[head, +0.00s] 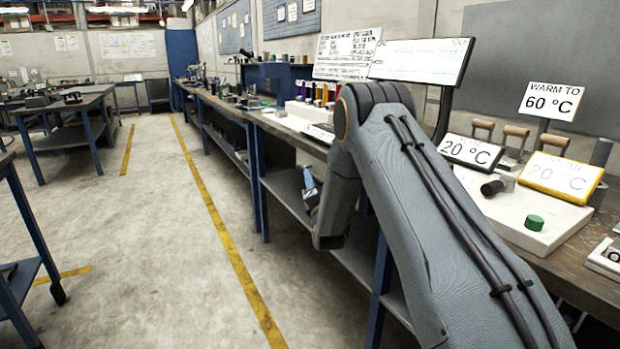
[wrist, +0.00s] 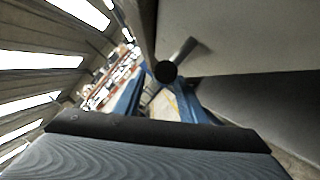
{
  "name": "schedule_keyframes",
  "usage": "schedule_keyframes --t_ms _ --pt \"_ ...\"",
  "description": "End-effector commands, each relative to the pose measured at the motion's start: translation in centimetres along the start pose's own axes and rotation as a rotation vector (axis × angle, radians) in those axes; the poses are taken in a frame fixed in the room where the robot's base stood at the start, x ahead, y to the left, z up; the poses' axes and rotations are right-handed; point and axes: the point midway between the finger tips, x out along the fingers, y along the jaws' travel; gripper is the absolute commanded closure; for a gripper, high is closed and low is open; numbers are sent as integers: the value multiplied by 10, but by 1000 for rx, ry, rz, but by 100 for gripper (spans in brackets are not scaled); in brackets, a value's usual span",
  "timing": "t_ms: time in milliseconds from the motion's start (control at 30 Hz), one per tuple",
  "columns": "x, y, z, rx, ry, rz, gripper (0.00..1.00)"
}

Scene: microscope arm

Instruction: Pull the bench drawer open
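The bench (head: 372,265) runs along the right side in the head view, with a shelf below its top. No drawer front shows clearly there, as my arm covers much of the bench's front. In the wrist view a pale grey panel (wrist: 245,35) fills the upper right. A grey bar with a dark round end (wrist: 166,72) stands in front of it and may be the drawer's handle.
On the bench top are a white board with a green knob (head: 534,223), a 60 °C sign (head: 551,101), 20 °C displays (head: 470,152) and a large screen (head: 421,61). The floor (head: 160,240) left of the bench is clear. Another table (head: 67,113) stands at the left.

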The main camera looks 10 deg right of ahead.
Motion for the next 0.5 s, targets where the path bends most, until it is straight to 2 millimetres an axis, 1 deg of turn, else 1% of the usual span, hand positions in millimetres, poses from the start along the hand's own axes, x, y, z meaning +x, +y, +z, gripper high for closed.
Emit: schedule_keyframes --t_ms 33,200,333,500 --pt "8 0 0 0 -1 2 63" --pt "30 -1 0 1 0 0 63" --pt "39 0 0 1 0 -1 63" --pt "42 0 0 1 1 -1 63"
